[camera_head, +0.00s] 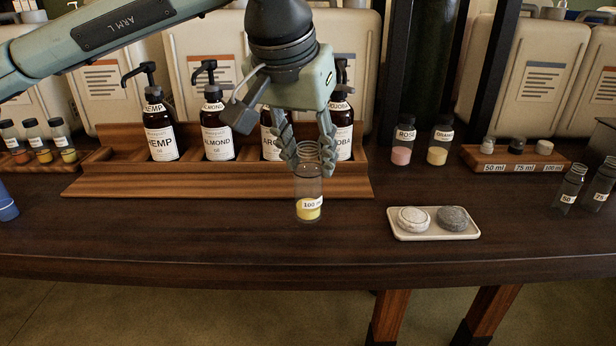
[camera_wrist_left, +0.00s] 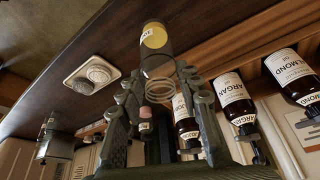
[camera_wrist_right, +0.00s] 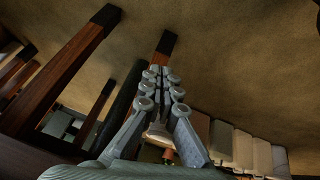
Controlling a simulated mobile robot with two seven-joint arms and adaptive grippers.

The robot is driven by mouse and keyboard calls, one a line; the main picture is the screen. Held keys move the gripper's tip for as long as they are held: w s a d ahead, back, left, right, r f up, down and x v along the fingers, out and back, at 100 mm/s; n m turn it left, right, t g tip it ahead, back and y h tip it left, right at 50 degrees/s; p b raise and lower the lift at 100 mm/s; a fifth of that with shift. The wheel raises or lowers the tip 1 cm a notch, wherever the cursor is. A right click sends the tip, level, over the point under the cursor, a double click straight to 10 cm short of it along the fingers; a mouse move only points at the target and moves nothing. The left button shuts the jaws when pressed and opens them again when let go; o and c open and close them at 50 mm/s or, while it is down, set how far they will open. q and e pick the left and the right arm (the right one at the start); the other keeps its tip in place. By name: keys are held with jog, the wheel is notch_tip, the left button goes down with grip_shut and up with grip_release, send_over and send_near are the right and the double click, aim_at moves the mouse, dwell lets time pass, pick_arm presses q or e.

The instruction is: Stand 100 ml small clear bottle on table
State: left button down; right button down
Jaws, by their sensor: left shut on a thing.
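The 100 ml small clear bottle (camera_head: 308,190) is upright with yellow liquid at its bottom, and its threaded mouth is open. My left gripper (camera_head: 312,158) is shut on its upper part from above. The bottle also shows in the left wrist view (camera_wrist_left: 155,50), between the fingertips (camera_wrist_left: 155,82). Its base is over or on the dark wooden table (camera_head: 200,232); I cannot tell whether it touches. My right gripper (camera_wrist_right: 158,72) shows only in the right wrist view, with its fingertips close together and nothing between them.
A wooden rack (camera_head: 215,190) with several pump bottles stands behind. A tray (camera_head: 434,235) with two round stones lies right of the bottle. ROSE (camera_head: 402,140) and yellow (camera_head: 440,140) bottles, a cap holder (camera_head: 515,160) and small bottles (camera_head: 568,188) stand farther right.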

aim_at(308, 180)
pick_arm(q)
notch_tip(308, 180, down, 4)
jog(key=shift+r, duration=0.1)
pick_arm(e)
jog(key=shift+w+a, duration=0.1)
jog(key=shift+w, duration=0.05)
pick_arm(q)
jog(key=c, duration=1)
grip_release()
jog(key=shift+c, duration=0.2)
pick_arm(e)
jog(key=shift+w+a+r+t, duration=0.35)
jog(key=shift+w+a+t, duration=0.2)
jog(key=shift+w, duration=0.15)
jog(key=shift+s, duration=0.1)
pick_arm(q)
jog(key=shift+s+a+r, duration=0.1)
jog(key=shift+s+r, duration=0.05)
jog(key=shift+r, duration=0.45)
jog(key=v, duration=1)
jog(key=shift+s+r, duration=0.2)
jog(key=shift+r, duration=0.15)
pick_arm(e)
jog(key=s+d+g, duration=0.1)
jog(key=s+d+f+g, duration=0.1)
jog(key=s, duration=0.1)
jog(key=shift+s+d+f+h, duration=0.1)
jog(key=shift+s+d+h, duration=0.2)
jog(key=shift+d, duration=0.05)
